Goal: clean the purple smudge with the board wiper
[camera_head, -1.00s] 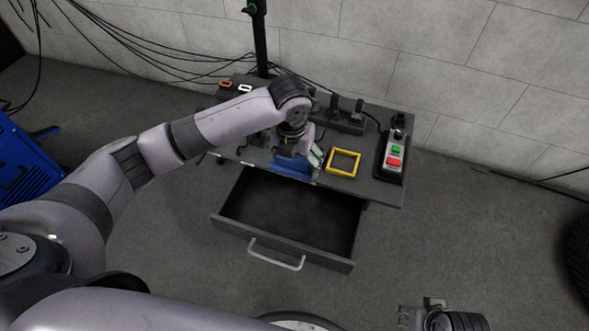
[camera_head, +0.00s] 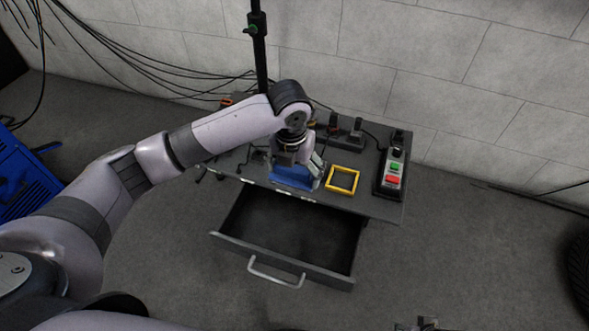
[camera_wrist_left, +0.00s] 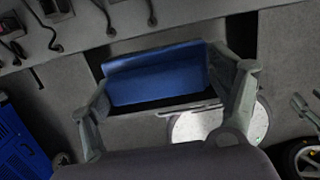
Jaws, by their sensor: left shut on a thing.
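My left gripper (camera_head: 293,170) is shut on the blue board wiper (camera_head: 290,180) over the front part of the dark workbench (camera_head: 385,205). In the left wrist view the wiper (camera_wrist_left: 155,75) lies crosswise between the two fingers of my left gripper (camera_wrist_left: 165,95). I cannot tell whether the wiper touches the bench top. No purple smudge shows in either view; the arm and wiper hide part of the bench. Only a small piece of my right gripper (camera_head: 418,324) shows at the bottom edge of the head view.
A yellow square frame (camera_head: 342,168) lies right of the wiper. A control box (camera_head: 393,172) with green and red buttons sits at the bench's right end. An open, empty-looking drawer (camera_head: 284,258) juts out below. A black post (camera_head: 260,55) and cables stand behind.

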